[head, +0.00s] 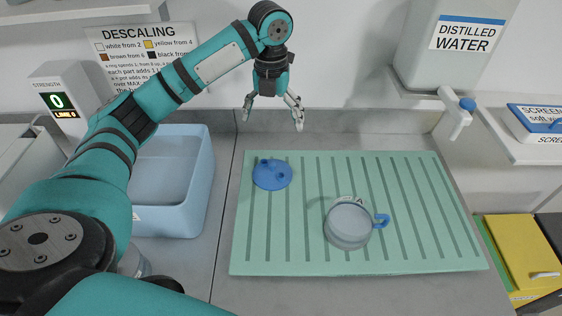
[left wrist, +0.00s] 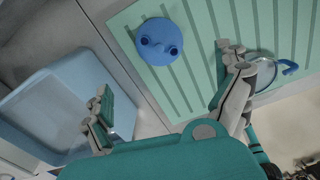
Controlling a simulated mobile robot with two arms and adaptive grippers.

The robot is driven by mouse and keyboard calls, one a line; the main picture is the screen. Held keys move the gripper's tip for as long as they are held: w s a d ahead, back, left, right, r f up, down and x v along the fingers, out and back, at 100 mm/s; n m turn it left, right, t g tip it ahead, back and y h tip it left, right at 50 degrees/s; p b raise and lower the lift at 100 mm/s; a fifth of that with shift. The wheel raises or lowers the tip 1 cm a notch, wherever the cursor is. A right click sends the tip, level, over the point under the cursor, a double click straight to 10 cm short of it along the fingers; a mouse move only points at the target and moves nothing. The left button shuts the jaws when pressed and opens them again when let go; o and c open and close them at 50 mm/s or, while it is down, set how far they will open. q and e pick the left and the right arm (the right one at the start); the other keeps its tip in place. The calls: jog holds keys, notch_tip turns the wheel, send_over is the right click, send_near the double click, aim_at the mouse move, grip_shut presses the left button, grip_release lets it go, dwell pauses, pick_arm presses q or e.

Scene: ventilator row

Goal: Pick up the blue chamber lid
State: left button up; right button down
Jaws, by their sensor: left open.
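The blue chamber lid (head: 272,174) is a round blue disc with small raised ports. It lies on the left back part of the green ribbed mat (head: 310,252). My left gripper (head: 271,113) is open and empty, above and behind the lid, with its fingers pointing down. In the left wrist view the lid (left wrist: 159,41) shows beyond the spread fingertips (left wrist: 165,82), apart from them. A clear round chamber (head: 348,224) with a blue side port stands on the mat, right of the lid. My right gripper is not in view.
A light blue basin (head: 205,185) stands left of the mat. A distilled water tank (head: 450,48) with a tap (head: 456,118) overhangs the back right. A yellow bin (head: 525,250) is at the far right. The mat's right side is clear.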

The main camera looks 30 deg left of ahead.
pick_arm(q)
jog(key=p, duration=0.2)
send_over(272, 164)
notch_tip(272, 164, down, 10)
jog(key=shift+w+f, duration=0.1)
jog(key=shift+w, duration=0.05)
jog(key=shift+f, duration=0.5)
jog(key=shift+f+p, duration=0.25)
jog(key=shift+p, duration=0.15)
jog(key=f, duration=0.2)
jog(key=f+p, duration=0.1)
jog(key=shift+s+f+p, duration=0.2)
jog(key=shift+f+p, duration=0.1)
jog(key=shift+f, duration=0.6)
jog(key=c, duration=1.3)
jog(key=shift+o, duration=0.2)
